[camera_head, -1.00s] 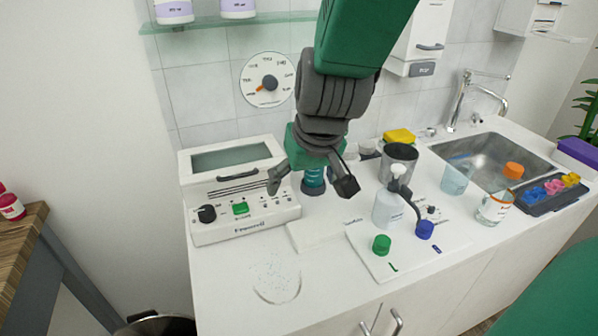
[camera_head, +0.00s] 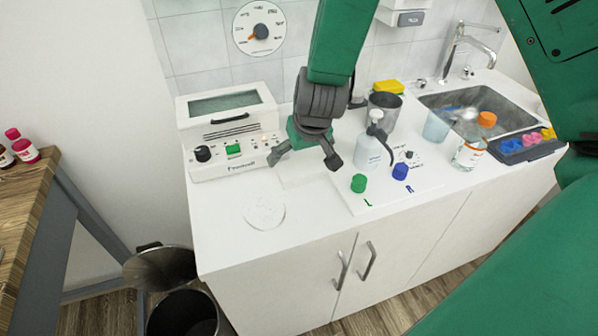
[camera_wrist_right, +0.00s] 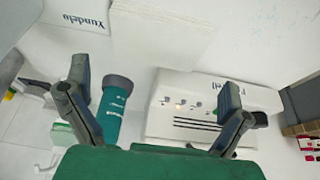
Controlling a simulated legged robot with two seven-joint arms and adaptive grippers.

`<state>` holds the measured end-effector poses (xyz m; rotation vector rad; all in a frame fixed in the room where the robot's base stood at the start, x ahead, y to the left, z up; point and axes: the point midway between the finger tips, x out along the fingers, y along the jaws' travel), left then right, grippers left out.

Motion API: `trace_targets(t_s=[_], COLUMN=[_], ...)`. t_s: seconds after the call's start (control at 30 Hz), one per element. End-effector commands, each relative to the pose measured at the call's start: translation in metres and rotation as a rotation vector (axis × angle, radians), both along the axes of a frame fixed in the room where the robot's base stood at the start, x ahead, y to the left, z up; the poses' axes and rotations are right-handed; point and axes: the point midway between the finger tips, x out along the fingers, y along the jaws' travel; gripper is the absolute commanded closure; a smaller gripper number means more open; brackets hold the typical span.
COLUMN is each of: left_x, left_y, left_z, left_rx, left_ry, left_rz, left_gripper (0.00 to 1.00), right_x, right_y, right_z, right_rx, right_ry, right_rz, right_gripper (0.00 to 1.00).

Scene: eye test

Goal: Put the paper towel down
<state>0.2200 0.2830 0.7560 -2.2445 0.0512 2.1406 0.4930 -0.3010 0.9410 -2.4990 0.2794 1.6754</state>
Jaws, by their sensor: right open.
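The paper towel looks like a flat, layered white sheet (camera_wrist_right: 165,30) lying on the counter in the right wrist view. In the head view it is faint white on white (camera_head: 302,177), in front of the white device. My right gripper (camera_head: 303,160) hangs above the counter just beyond it, fingers spread and empty. Its open fingers also show in the right wrist view (camera_wrist_right: 155,105), with nothing between them held. A teal bottle (camera_wrist_right: 114,108) stands below, near one finger; the gripper hides it in the head view. My left gripper is not in view.
A white device (camera_head: 195,168) stands left of the gripper. A pump bottle (camera_head: 369,152) and green cap (camera_head: 358,183) are on a white mat to the right, near the sink (camera_head: 480,100). A round mark (camera_head: 264,210) lies front left. An open bin (camera_head: 183,312) is on the floor.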

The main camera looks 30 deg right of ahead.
Motion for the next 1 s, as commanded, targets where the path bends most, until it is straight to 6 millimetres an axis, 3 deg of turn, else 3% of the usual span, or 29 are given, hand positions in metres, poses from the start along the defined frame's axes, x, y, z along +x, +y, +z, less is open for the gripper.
trace_targets(t_s=[0.27,0.5,0.83,0.9,1.0], left_x=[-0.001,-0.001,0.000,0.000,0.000], left_y=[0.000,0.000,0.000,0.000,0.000], left_z=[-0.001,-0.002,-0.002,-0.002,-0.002], left_rx=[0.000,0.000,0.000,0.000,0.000], left_ry=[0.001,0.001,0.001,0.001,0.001], left_rz=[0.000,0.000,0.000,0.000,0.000], left_gripper=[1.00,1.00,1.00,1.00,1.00], right_x=[0.011,0.030,0.033,0.033,0.033], right_y=[-0.003,-0.009,-0.009,-0.009,-0.009], right_z=[-0.020,-0.049,-0.055,-0.055,-0.055], right_rx=[0.002,0.002,0.002,0.002,0.001], right_ry=[0.003,0.003,0.000,0.000,0.001], right_rz=[-0.003,-0.003,-0.001,-0.001,-0.002], right_gripper=[0.00,0.00,0.00,0.19,0.19])
